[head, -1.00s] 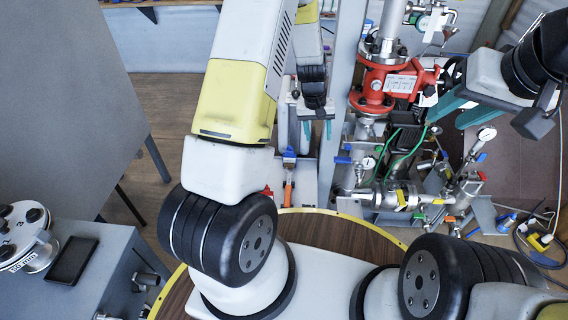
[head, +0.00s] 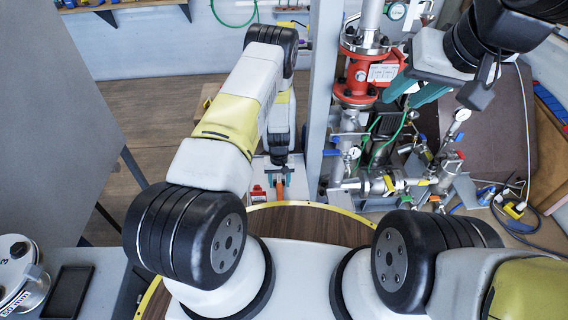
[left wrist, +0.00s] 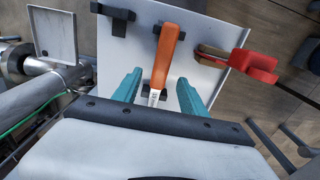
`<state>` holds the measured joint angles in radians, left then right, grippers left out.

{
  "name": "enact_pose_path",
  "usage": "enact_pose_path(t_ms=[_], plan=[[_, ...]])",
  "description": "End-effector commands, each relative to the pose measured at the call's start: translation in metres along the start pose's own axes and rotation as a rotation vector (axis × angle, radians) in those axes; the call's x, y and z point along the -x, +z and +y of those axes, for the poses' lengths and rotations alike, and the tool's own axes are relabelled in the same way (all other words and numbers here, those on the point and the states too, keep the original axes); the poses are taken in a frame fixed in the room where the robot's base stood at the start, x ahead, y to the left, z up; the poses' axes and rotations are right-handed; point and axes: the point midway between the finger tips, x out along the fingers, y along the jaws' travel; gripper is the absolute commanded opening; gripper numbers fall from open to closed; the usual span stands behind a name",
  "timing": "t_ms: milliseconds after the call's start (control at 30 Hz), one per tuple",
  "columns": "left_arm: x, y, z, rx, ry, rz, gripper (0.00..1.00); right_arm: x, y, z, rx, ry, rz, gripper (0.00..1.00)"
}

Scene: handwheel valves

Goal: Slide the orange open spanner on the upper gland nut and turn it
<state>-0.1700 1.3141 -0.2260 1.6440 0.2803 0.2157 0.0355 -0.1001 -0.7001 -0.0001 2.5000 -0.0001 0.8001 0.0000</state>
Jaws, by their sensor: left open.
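The orange spanner (head: 280,188) lies on a pale board beyond the round table. In the left wrist view its orange handle (left wrist: 166,52) runs between the teal fingers, and its metal end goes out of sight behind the gripper body. My left gripper (head: 280,173) is open, with one finger on each side of the spanner and a gap visible on both sides (left wrist: 158,90). My right gripper (head: 414,91) is open and empty beside the red valve body (head: 357,76) on the vertical pipe. I cannot make out the upper gland nut clearly.
A red tool with a brown part (left wrist: 252,64) rests on the board (left wrist: 195,30) right of the spanner. Black holders (left wrist: 113,18) stand on the board. A grey upright post (head: 321,95) stands between my left arm and the pipework.

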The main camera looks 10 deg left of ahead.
Motion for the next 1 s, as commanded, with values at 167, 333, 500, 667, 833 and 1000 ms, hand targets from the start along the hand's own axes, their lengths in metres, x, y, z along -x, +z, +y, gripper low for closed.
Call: enact_pose_path(t_ms=[167, 333, 500, 667, 833, 1000], plan=[[-0.023, 0.000, 0.000, -0.001, 0.000, -0.001, 0.50, 0.000, 0.000, 0.000, 0.000, 0.000, 0.000, 0.36], [-0.027, -0.001, 0.000, 0.000, 0.001, 0.000, 0.50, 0.000, 0.000, 0.000, 0.000, 0.000, 0.000, 0.36], [-0.026, -0.001, 0.000, 0.000, 0.000, 0.000, 0.40, 0.000, 0.000, 0.000, 0.000, 0.000, 0.000, 0.36], [-0.026, -0.001, 0.000, -0.001, 0.000, 0.000, 0.09, 0.000, 0.000, 0.000, 0.000, 0.000, 0.000, 0.36], [-0.026, -0.001, 0.000, 0.000, 0.000, 0.000, 0.00, 0.000, 0.000, 0.000, 0.000, 0.000, 0.000, 0.36], [-0.026, -0.001, 0.000, 0.000, 0.000, 0.001, 0.00, 0.000, 0.000, 0.000, 0.000, 0.000, 0.000, 0.36]])
